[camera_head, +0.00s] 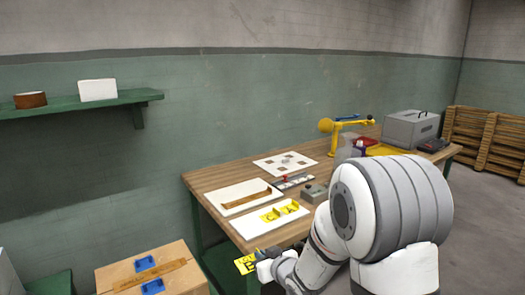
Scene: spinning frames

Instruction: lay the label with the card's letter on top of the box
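A brown cardboard box (176,284) stands at the lower left, with a tan strip and two blue pieces on its top. My gripper (259,257) is low in front of the workbench, right of the box and apart from it. A yellow label (244,264) with a dark mark sits at its fingertips and appears held; its letter is too small to read. Two more yellow labels (270,214) (291,209) with dark letters lie on a white board (258,229) at the bench's near end. I cannot make out which item is the card.
The wooden workbench (215,178) holds a white tray (234,198) with a brown strip, a sheet with dark squares (285,164), a yellow lamp (335,133) and a grey case (411,129). A green wall shelf (60,107) is above the box. Pallets (495,143) stand far right.

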